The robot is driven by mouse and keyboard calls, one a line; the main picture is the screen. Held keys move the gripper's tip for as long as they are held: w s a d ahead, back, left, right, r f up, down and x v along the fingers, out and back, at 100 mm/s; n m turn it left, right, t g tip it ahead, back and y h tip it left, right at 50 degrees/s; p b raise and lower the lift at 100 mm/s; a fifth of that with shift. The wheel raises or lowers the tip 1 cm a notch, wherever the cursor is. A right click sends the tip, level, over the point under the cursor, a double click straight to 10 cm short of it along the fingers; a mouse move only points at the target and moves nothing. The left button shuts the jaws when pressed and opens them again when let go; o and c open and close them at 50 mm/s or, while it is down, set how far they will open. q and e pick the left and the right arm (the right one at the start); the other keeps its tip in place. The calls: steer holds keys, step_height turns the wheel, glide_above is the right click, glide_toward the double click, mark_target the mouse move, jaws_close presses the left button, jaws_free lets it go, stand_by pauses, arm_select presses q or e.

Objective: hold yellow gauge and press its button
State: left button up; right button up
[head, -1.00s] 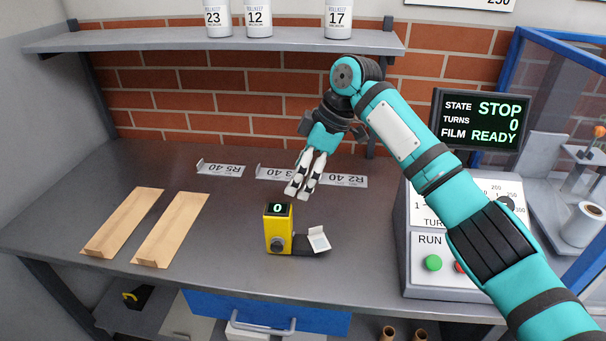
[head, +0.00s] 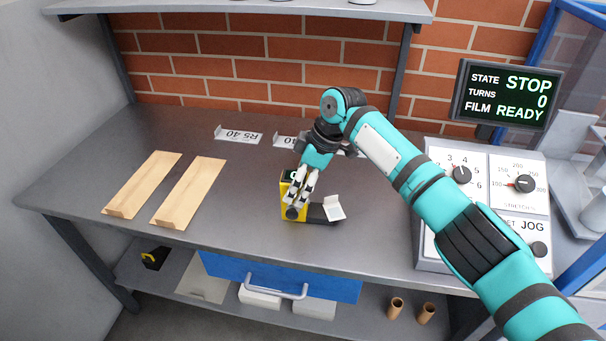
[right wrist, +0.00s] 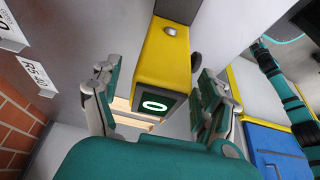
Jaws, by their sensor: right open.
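The yellow gauge (head: 285,188) stands on the dark bench, with a dark round knob low on its front. In the right wrist view the gauge (right wrist: 165,58) shows a small display reading 0 and a silver round button (right wrist: 170,30). My right gripper (head: 297,197) is at the gauge, its fingers covering part of it in the head view. In the right wrist view my right gripper (right wrist: 155,78) is open, with one finger on each side of the gauge and gaps visible. My left gripper is not in view.
A dark piece with a white tag (head: 333,207) lies right of the gauge. Two wooden boards (head: 190,190) lie on the left. A control console (head: 517,185) stands on the right. Label holders (head: 238,135) line the back. The bench between boards and gauge is clear.

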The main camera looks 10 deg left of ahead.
steer(key=c, duration=1.5)
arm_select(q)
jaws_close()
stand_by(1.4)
